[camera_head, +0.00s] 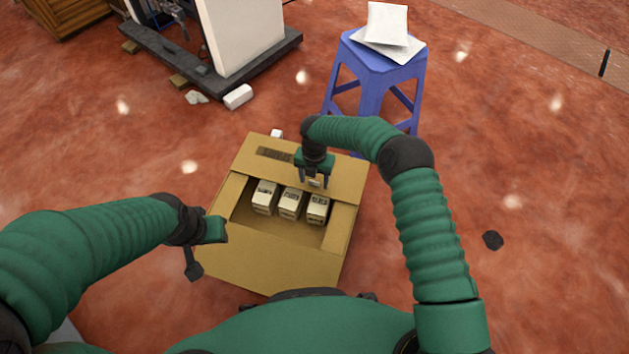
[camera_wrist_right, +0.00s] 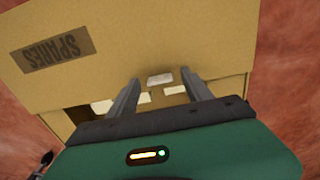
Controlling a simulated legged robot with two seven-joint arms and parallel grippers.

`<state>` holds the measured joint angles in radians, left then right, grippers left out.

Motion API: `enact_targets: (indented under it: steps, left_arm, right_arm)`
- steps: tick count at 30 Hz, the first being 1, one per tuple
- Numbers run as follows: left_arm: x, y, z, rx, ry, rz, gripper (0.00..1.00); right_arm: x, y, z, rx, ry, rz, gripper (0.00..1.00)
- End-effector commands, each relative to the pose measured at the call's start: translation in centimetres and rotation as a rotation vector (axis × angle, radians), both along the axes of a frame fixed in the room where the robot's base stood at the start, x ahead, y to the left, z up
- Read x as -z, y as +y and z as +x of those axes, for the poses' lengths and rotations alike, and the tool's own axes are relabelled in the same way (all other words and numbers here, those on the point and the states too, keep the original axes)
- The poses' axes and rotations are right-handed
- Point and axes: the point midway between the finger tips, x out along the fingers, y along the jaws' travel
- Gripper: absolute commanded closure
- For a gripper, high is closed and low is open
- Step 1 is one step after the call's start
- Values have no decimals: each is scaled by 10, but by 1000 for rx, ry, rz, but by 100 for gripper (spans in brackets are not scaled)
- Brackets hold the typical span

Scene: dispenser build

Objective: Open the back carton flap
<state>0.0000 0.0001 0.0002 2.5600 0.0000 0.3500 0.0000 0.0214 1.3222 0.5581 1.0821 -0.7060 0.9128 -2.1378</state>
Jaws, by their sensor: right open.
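The brown carton (camera_head: 270,268) stands on the floor with its middle uncovered. Its back flap (camera_head: 340,176) spans the far side, with a dark label that also shows in the right wrist view, reading SPARES. My right gripper (camera_head: 314,182) is open at the flap's near edge. In the right wrist view its fingers (camera_wrist_right: 160,92) are on either side of a small pale piece (camera_wrist_right: 160,78) at that edge; contact is unclear. My left gripper (camera_head: 203,252) is by the carton's left side; its jaw opening is unclear.
Several pale small boxes (camera_head: 290,204) sit inside the carton. A blue stool (camera_head: 377,72) with white packets (camera_head: 387,25) stands behind it to the right. A dark platform (camera_head: 185,72) with a white panel is at back left. Open floor lies at right.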

Motion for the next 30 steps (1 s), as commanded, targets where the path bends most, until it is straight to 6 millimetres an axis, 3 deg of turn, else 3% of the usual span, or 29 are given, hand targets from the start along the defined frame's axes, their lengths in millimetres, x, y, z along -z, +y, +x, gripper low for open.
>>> enact_targets:
  steps: [5,18,30]
  left_arm:
    - [-1,0,0,0,0,0,64]
    - [-1,0,0,0,0,0,64]
    - [-1,0,0,0,0,0,64]
  right_arm:
    - [-1,0,0,0,0,0,42]
    - [-1,0,0,0,0,0,98]
    - [-1,0,1,0,-1,1,100]
